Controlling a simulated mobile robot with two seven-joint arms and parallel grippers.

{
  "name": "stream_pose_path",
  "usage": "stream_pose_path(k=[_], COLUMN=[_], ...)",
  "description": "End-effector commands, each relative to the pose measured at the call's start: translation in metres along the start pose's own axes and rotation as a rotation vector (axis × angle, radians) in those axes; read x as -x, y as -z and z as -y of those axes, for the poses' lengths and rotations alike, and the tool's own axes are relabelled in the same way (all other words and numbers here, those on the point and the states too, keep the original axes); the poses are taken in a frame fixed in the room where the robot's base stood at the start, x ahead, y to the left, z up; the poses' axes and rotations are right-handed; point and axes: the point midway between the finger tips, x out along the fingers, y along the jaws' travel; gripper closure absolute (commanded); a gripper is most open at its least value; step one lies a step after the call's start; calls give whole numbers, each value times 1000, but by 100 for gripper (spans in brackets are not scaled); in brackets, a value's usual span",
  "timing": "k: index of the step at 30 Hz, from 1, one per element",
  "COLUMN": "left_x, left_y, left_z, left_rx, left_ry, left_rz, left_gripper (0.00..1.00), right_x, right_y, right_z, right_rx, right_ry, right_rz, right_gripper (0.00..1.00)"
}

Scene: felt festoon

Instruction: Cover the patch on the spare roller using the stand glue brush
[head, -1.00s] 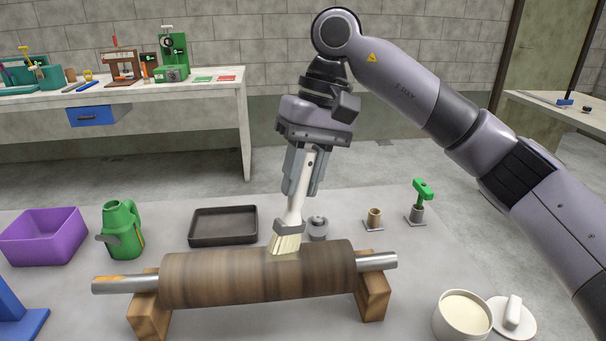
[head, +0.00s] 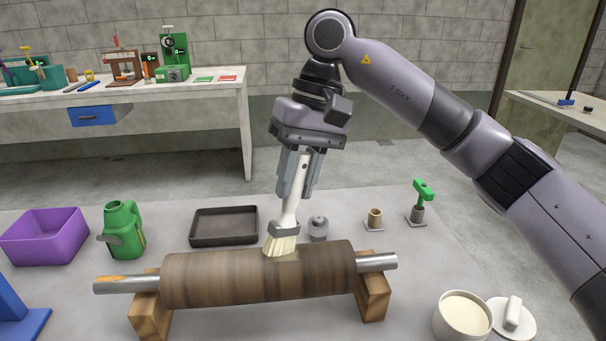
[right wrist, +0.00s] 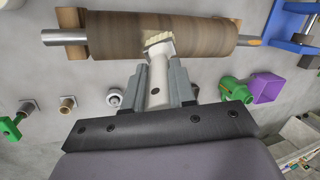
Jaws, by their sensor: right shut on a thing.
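The spare roller (head: 230,280) is brown with metal shaft ends and lies across two wooden blocks; it also shows in the right wrist view (right wrist: 195,35). My right gripper (head: 297,185) is shut on the white handle of the glue brush (head: 290,208), above the roller. The brush is slightly tilted, bristles down, and its cream bristles (head: 280,245) meet the top of the roller near its middle. In the right wrist view the brush (right wrist: 158,75) sits between the fingers (right wrist: 158,82). A paler, wet-looking spot shows by the bristles; the patch's outline cannot be made out. My left gripper is not in view.
A pot of cream liquid (head: 462,312) and a saucer (head: 530,328) with a white piece stand front right. A dark tray (head: 224,240), green can (head: 122,232), purple bin (head: 45,238), small grey holder (head: 318,230) and green-handled tool (head: 423,190) stand around the roller.

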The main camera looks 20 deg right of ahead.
Motion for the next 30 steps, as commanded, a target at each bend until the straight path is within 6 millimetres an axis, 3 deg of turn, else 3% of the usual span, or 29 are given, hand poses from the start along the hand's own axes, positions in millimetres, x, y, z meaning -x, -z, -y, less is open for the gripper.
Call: stream_pose_path(k=[14,30], left_x=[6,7], left_y=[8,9], left_z=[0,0], left_rx=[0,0], left_ry=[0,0], left_rz=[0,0], left_gripper=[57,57], right_x=[-10,-11], right_y=[7,9], right_z=[30,31], right_rx=[-1,-3], right_ry=[-1,-1], right_rz=[3,4], right_gripper=[100,100])
